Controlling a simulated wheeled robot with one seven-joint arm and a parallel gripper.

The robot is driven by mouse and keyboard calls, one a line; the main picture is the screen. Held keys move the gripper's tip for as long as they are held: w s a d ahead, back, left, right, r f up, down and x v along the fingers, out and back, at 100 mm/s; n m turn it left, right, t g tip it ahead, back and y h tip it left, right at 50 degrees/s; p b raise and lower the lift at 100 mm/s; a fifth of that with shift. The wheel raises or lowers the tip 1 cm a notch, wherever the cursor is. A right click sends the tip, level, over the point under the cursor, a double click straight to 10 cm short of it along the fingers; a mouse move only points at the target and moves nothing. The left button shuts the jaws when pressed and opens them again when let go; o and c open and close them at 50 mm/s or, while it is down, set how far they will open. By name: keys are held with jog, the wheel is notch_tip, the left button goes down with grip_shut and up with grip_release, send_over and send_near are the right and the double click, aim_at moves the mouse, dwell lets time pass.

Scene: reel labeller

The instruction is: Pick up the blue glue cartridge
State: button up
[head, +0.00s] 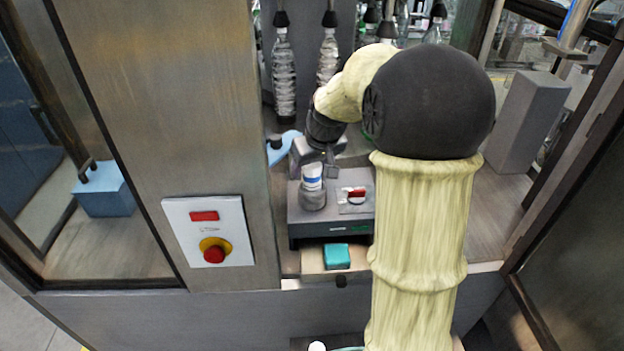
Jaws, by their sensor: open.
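A small white cylinder with a blue band (312,177) stands upright in a grey round holder (313,200) on top of a dark grey box-shaped unit (335,228). It is the thing that best fits the blue glue cartridge, though its label is too small to read. My gripper (321,165) is open and points down just above and behind the cylinder's top. Whether a finger touches it I cannot tell. My arm hides the right part of the unit.
A teal block (337,256) lies in an open drawer at the unit's front. A red part (356,194) sits on the unit's top. Bottles (284,75) hang behind. A metal post with a red stop button (214,254) stands left. A grey block (527,122) stands right.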

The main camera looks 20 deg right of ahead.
jog(key=shift+x, duration=1.15)
jog(key=c, duration=1.2)
jog(key=shift+r, duration=0.15)
notch_tip(320, 180, up, 10)
jog(key=shift+f+b, duration=0.1)
jog(key=shift+b, duration=0.65)
jog(key=shift+r+p, duration=3.05)
jog(key=shift+r, duration=0.5)
